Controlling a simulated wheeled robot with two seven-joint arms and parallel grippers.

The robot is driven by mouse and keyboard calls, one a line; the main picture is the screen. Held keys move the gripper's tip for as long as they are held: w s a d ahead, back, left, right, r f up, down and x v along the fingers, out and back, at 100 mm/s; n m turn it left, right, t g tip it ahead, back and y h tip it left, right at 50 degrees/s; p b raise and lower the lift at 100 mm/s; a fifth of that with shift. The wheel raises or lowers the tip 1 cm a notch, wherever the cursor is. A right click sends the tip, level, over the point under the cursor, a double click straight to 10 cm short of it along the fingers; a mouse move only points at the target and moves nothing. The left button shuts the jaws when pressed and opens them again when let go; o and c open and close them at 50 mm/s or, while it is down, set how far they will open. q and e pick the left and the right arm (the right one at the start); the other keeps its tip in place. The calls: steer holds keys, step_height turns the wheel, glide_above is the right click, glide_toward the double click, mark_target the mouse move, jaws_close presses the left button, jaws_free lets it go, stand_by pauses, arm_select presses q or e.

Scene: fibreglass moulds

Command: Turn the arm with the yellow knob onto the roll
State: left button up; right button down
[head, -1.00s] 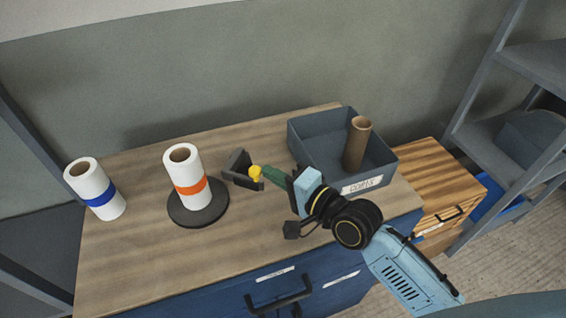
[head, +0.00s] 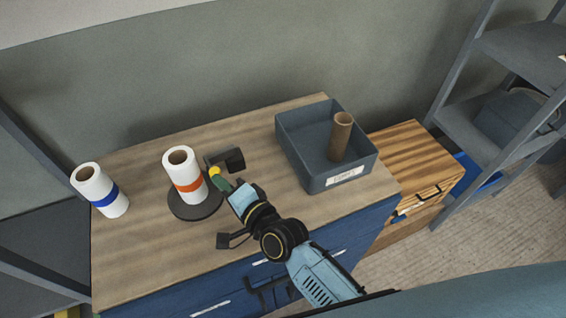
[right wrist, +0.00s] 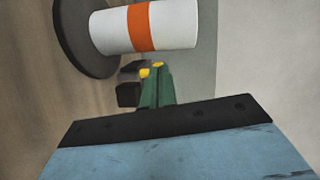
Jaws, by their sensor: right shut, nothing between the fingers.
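The white roll with an orange band (head: 184,170) stands upright on a round dark base (head: 198,211). The dark grey arm (head: 229,159) is just right of the roll, and its yellow knob (head: 215,171) is close to the roll's side. I cannot tell whether the arm touches the roll. My right gripper (head: 220,180) has its green fingers shut and empty, with the tips at the knob. In the right wrist view, the fingers (right wrist: 157,86) point at the yellow knob (right wrist: 145,72), beside the roll (right wrist: 175,25). My left gripper is not in view.
A white roll with a blue band (head: 99,190) stands at the left of the wooden worktop (head: 150,245). A grey bin (head: 300,160) holding a cardboard tube (head: 340,137) is at the right. A wooden drawer unit (head: 415,165) and shelving (head: 470,120) stand further right.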

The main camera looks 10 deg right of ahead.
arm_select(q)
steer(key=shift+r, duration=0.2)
arm_select(e)
steer(key=shift+w+a, duration=0.15)
steer(key=shift+a, duration=0.35)
steer(key=shift+w+a, duration=0.15)
steer(key=shift+a, duration=0.35)
